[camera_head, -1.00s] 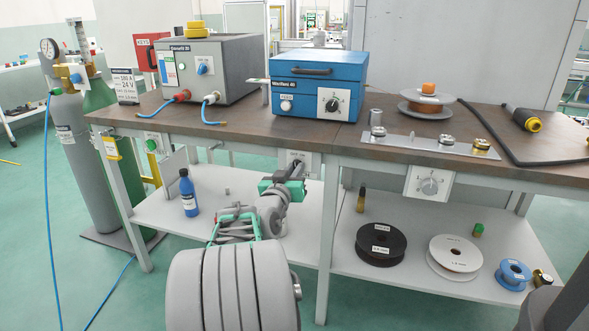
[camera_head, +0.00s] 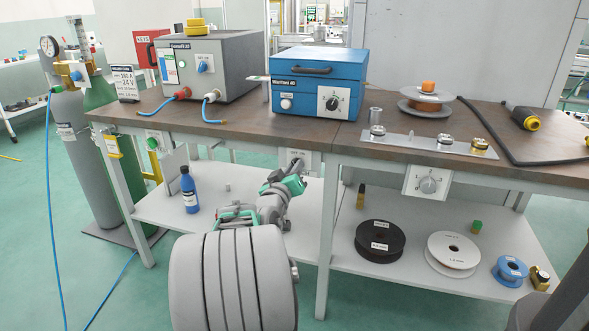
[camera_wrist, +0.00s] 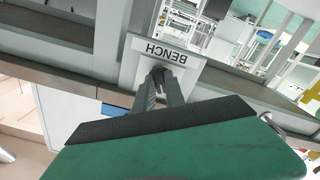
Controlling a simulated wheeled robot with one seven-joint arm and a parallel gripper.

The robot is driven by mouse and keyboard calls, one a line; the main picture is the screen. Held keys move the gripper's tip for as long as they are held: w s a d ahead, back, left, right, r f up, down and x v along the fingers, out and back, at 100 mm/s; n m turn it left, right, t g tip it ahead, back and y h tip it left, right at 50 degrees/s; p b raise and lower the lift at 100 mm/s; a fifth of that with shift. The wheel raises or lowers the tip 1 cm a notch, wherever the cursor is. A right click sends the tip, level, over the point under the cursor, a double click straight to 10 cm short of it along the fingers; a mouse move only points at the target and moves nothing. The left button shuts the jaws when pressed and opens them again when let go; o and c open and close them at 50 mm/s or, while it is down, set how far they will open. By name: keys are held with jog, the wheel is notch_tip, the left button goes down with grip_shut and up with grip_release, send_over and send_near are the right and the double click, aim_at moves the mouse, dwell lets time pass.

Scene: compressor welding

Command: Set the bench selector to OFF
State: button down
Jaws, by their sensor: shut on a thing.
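The bench selector (camera_head: 304,158) is a pale plate on the front edge of the workbench, left of the middle leg. In the head view small lettering shows along its top, and my gripper (camera_head: 296,167) covers its knob. In the wrist view the selector plate (camera_wrist: 140,47) appears upside down with the word BENCH. My gripper (camera_wrist: 158,74) has its dark fingers close together at the middle of the plate, shut on the selector knob. The knob is mostly hidden between the fingertips, so I cannot tell which mark it points to.
A similar dial plate (camera_head: 428,181) hangs further right on the bench edge. The blue box (camera_head: 317,84) and grey welder (camera_head: 213,65) stand on the bench top above. A blue bottle (camera_head: 188,188) and wire spools, including a black one (camera_head: 381,241), stand on the lower shelf.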

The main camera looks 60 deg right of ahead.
jog(key=c, duration=1.4)
grip_release()
jog(key=s+a+p, duration=0.1)
jog(key=a, duration=0.6)
jog(key=shift+a, duration=0.35)
